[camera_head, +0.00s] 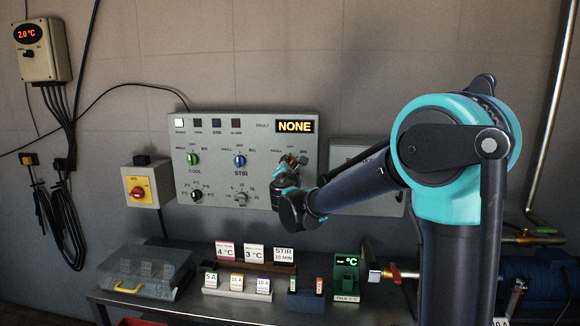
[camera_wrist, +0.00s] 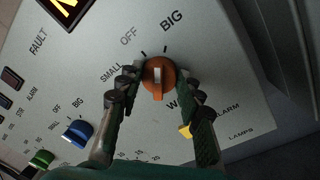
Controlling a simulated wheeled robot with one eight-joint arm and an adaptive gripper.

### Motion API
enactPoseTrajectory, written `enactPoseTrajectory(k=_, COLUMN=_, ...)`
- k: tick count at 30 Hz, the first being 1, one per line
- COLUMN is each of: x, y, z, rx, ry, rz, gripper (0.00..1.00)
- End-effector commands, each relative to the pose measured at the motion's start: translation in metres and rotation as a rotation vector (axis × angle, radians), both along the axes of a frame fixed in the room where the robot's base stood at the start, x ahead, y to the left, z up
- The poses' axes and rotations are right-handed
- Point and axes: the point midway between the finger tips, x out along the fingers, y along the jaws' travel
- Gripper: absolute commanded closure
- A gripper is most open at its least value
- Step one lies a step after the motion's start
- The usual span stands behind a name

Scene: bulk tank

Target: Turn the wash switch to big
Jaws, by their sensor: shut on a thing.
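The wash switch is an orange knob (camera_wrist: 158,80) with a white pointer line, on the grey control panel (camera_head: 215,130). SMALL, OFF and BIG are printed around it in the wrist view. The white line points up in that picture, roughly between the two tick marks towards OFF and BIG; I cannot tell its exact position. My gripper (camera_wrist: 158,92) has one finger on each side of the knob and is shut on it. In the head view my gripper (camera_head: 289,166) reaches the panel's right-hand switch and mostly hides it.
The blue stir knob (camera_head: 239,160) and green cool knob (camera_head: 193,158) are left of my gripper. The fault display (camera_head: 295,126) reads NONE just above. A bench below holds label cards (camera_head: 283,255), a clear-lidded case (camera_head: 140,272) and a green thermometer (camera_head: 346,275).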

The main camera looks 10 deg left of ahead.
Motion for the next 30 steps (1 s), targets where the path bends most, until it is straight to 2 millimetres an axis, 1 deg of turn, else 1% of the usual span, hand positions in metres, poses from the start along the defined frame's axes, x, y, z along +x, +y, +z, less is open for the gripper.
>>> enactPoseTrajectory(k=6, x=0.0003, y=-0.0009, z=-0.0006, rx=0.122, ry=-0.005, rz=-0.002, gripper=0.93)
enactPoseTrajectory(k=12, x=0.0004, y=-0.0007, z=-0.0009, rx=0.190, ry=-0.007, rz=-0.002, gripper=0.93)
enactPoseTrajectory(k=29, x=0.0003, y=-0.0009, z=-0.0012, rx=0.217, ry=-0.007, rz=-0.003, gripper=0.93)
enactPoseTrajectory(k=30, x=0.0003, y=-0.0009, z=-0.0012, rx=0.217, ry=-0.007, rz=-0.003, gripper=0.59)
